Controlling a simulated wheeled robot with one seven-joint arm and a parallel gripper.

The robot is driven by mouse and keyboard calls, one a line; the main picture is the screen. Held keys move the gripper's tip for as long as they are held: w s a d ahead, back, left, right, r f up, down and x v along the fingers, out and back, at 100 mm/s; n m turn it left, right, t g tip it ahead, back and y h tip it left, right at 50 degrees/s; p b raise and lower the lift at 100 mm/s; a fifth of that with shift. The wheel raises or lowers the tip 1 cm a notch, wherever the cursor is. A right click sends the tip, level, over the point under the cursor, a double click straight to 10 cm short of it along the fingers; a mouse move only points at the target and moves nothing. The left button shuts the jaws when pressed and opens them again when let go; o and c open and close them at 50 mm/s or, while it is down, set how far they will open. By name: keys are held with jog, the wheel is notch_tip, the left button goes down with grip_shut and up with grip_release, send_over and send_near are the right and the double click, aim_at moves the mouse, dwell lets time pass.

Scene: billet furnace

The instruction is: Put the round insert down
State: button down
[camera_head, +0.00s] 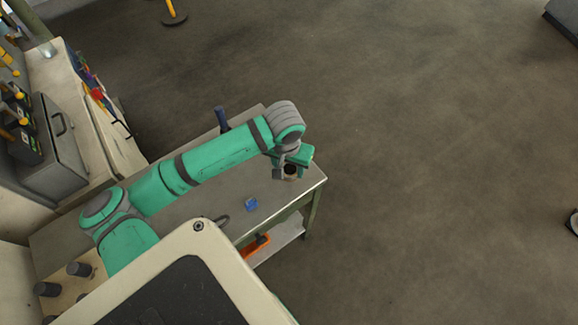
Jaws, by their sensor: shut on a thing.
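My gripper (284,173) hangs at the end of the green arm, over the far right corner of the grey workbench (304,183). It is shut on a small dark round piece with a brownish top, which I take to be the round insert (291,170). The gripper's fingers partly hide the insert. I cannot tell whether the insert touches the bench top or is held just above it.
A small blue object (251,204) lies near the bench's front edge. A dark blue upright item (221,119) stands at the back edge. Several dark cylinders (79,269) sit at the lower left. An orange item (256,243) is on the lower shelf. Open floor lies right.

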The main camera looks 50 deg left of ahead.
aim_at(288, 175)
jog(key=shift+f, duration=0.2)
jog(key=c, duration=0.9)
grip_release()
jog(key=r, duration=0.8)
jog(key=s+r, duration=0.1)
jog(key=r, duration=0.3)
jog(key=shift+s+d+r, duration=0.1)
jog(key=shift+d+r, duration=0.05)
jog(key=shift+d, duration=0.15)
